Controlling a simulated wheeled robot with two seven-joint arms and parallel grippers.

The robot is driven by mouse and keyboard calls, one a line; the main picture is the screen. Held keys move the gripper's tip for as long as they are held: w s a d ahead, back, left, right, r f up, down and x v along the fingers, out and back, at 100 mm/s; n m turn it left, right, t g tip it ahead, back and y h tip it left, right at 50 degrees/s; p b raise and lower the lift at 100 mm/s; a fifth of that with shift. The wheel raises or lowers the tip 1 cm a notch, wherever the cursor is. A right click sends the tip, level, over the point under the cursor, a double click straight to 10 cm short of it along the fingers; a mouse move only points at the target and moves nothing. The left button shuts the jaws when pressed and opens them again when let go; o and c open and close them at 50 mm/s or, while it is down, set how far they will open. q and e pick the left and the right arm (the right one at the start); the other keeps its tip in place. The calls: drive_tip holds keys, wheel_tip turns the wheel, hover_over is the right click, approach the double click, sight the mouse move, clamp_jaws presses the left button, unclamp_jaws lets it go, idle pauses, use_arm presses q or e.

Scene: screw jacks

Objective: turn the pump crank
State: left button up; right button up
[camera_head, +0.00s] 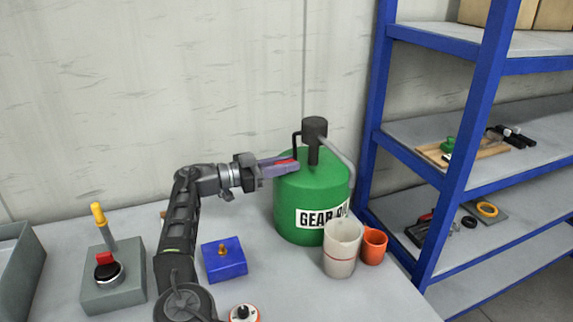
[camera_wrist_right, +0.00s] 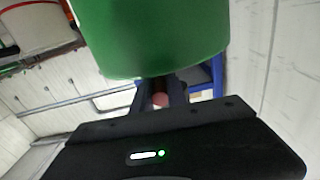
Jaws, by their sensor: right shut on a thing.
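A green drum (camera_head: 322,175) labelled as gear oil stands on the grey table against the wall. A dark pump head (camera_head: 314,129) sits on top, with a grey spout bending down to the right. The black crank (camera_head: 297,142) comes off the pump's left side and drops toward a red grip (camera_head: 286,162). My right gripper (camera_head: 288,165) is shut on the crank's red grip, at the drum's upper left. In the right wrist view the drum (camera_wrist_right: 150,38) fills the top, and the reddish grip (camera_wrist_right: 160,99) shows between the fingers. My left gripper is not in view.
A whitish cup (camera_head: 341,255) and an orange mug (camera_head: 374,246) stand before the drum. A blue block (camera_head: 223,261), a grey switch box (camera_head: 112,285) and a round dial (camera_head: 244,313) are left of it. A blue-framed shelf (camera_head: 458,165) stands close on the right.

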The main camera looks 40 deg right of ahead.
clamp_jaws()
idle(0.8)
